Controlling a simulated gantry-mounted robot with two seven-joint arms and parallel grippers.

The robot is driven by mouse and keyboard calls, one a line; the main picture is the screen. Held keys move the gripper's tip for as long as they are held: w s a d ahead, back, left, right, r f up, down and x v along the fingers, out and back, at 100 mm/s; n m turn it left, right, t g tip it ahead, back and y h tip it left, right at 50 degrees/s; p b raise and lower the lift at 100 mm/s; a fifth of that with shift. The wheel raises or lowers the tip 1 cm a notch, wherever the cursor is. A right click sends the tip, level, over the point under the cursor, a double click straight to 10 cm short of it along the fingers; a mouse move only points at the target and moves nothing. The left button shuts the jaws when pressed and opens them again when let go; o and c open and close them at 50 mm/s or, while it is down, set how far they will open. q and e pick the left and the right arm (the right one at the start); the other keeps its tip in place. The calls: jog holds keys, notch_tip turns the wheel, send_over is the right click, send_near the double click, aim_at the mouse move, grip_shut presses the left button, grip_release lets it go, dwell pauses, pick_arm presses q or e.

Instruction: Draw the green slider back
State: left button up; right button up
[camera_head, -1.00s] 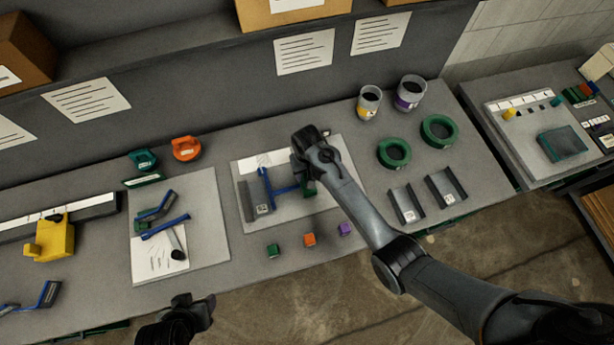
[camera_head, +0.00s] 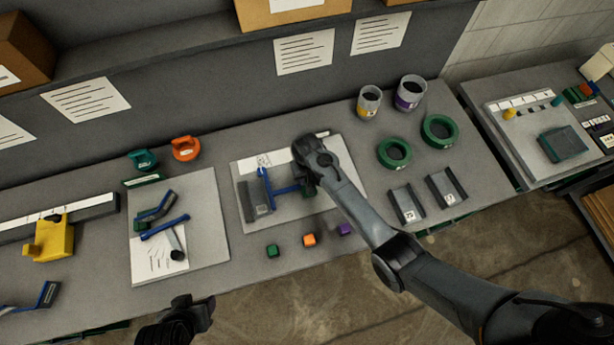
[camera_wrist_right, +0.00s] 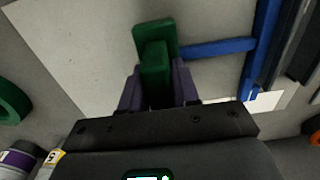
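The green slider (camera_wrist_right: 153,70) sits between the two dark purplish fingers of my right gripper (camera_wrist_right: 158,92) in the right wrist view, and both fingers appear to touch its narrow part. A blue rod (camera_wrist_right: 215,47) runs from the slider to a blue crossbar (camera_wrist_right: 262,50). In the head view the blue T-shaped piece (camera_head: 268,187) lies on the grey board (camera_head: 338,196) beside a grey block (camera_head: 245,202). There my right wrist covers most of the slider. My left gripper (camera_head: 207,308) hangs apart from the fixture, off the table's front edge; its opening is unclear.
Green rings (camera_head: 439,131), grey channels (camera_head: 406,204) and two cups (camera_head: 369,102) stand to the right. A second board (camera_head: 205,200) with blue-handled tools lies left.

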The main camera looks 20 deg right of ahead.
grip_shut()
jog(key=shift+d+r, duration=0.1)
jog(key=shift+d, duration=0.15)
jog(key=d+p, duration=0.1)
jog(key=d, duration=0.2)
jog(key=d+p, duration=0.2)
jog(key=d, duration=0.1)
jog(key=s+d+p, duration=0.1)
jog(key=d, duration=0.2)
jog(key=shift+d+p, duration=0.15)
jog(key=shift+p, duration=0.2)
jog(key=shift+d, duration=0.25)
jog(key=o, duration=0.5)
grip_release()
jog(key=o, duration=0.4)
jog(key=shift+d, duration=0.2)
jog(key=shift+c, duration=0.2)
jog(key=shift+a, duration=0.15)
